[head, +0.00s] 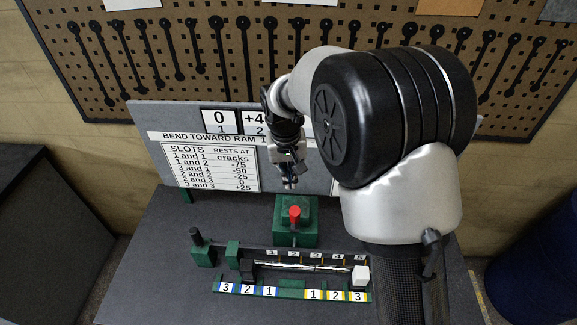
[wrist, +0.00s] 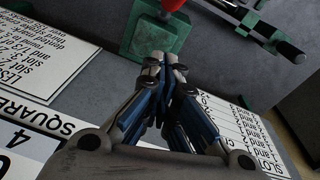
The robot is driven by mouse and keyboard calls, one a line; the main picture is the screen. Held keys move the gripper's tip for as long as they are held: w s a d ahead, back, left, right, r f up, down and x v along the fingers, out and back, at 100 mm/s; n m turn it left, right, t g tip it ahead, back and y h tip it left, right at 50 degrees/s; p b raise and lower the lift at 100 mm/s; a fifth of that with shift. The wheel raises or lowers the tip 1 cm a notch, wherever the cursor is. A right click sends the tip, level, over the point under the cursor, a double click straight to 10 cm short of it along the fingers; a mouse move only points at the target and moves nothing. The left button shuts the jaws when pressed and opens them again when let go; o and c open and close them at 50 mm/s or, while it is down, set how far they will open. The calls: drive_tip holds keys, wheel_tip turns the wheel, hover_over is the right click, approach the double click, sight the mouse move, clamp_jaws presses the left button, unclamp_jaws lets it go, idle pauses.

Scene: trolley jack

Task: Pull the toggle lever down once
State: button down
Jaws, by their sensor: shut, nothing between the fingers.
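A red-topped upright handle (head: 295,212) stands on a green block (head: 296,236) behind the bench fixture. It also shows at the top edge of the wrist view, where the red part (wrist: 171,5) is cut off above its green block (wrist: 150,38). A second, black-topped handle (head: 195,236) stands on a smaller green block at the left. I cannot tell for certain which one is the toggle lever. My gripper (head: 290,186) is shut and empty, pointing down in front of the sign board, behind the red-topped handle and apart from it. Its closed fingertips (wrist: 165,62) show in the wrist view.
A long fixture with a shiny rod (head: 300,266) and numbered slots lies at the front, with a white block (head: 361,276) at its right end. A sign board (head: 207,165) stands behind. Bare dark bench (head: 150,270) lies to the left. My arm hides the right side.

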sight(295, 220)
drive_tip(key=s+f, duration=0.3)
drive_tip(key=shift+s+d+f, duration=0.2)
drive_tip(key=shift+d, duration=0.15)
drive_tip(key=shift+f+b, duration=0.15)
drive_tip(key=shift+b, duration=0.4)
